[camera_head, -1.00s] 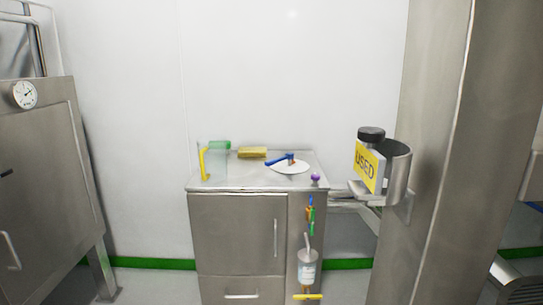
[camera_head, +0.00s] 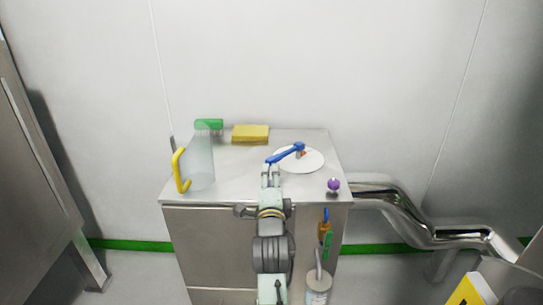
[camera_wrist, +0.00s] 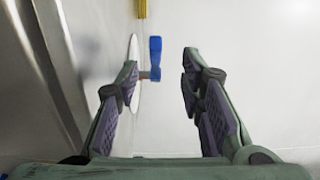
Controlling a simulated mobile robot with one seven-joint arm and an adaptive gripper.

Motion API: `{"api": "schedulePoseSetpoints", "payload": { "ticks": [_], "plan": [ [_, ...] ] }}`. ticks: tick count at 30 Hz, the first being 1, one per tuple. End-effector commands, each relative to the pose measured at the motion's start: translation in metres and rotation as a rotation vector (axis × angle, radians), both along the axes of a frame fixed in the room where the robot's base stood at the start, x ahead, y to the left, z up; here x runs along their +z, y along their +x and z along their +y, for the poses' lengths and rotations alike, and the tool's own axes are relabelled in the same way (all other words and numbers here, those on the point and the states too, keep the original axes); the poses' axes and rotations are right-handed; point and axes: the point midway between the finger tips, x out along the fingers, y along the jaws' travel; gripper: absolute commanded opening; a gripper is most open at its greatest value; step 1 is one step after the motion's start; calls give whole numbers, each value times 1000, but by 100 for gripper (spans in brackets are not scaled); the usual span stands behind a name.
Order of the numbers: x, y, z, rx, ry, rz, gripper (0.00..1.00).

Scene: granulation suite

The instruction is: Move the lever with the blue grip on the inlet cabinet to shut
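The lever's blue grip (camera_head: 284,154) sits above a round white plate (camera_head: 313,160) on top of the steel inlet cabinet (camera_head: 235,182). The grip points left and toward the front from its pivot over the plate. My gripper (camera_head: 270,172) is at the front of the cabinet top, close to the grip's free end. In the wrist view my gripper (camera_wrist: 160,72) is open, with the blue grip (camera_wrist: 155,52) showing between the fingers, nearer the left one. The white plate (camera_wrist: 133,72) is edge-on there, partly behind the left finger. I cannot tell whether any finger touches the grip.
On the cabinet top are a clear jug with a yellow handle (camera_head: 181,171), a green-headed brush (camera_head: 209,125), a yellow sponge (camera_head: 250,133) and a purple knob (camera_head: 333,185). A bottle (camera_head: 318,287) hangs at the front. A steel pipe (camera_head: 405,208) runs right.

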Motion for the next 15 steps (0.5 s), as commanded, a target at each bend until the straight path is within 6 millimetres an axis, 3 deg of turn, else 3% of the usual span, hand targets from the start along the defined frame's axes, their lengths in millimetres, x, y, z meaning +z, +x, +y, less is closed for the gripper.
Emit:
{"api": "schedulePoseSetpoints", "payload": {
  "ticks": [5,15],
  "plan": [
    [-6,13,-10,-18,26,21,35],
    [-4,76,-9,-17,22,19,35]
  ]
}}
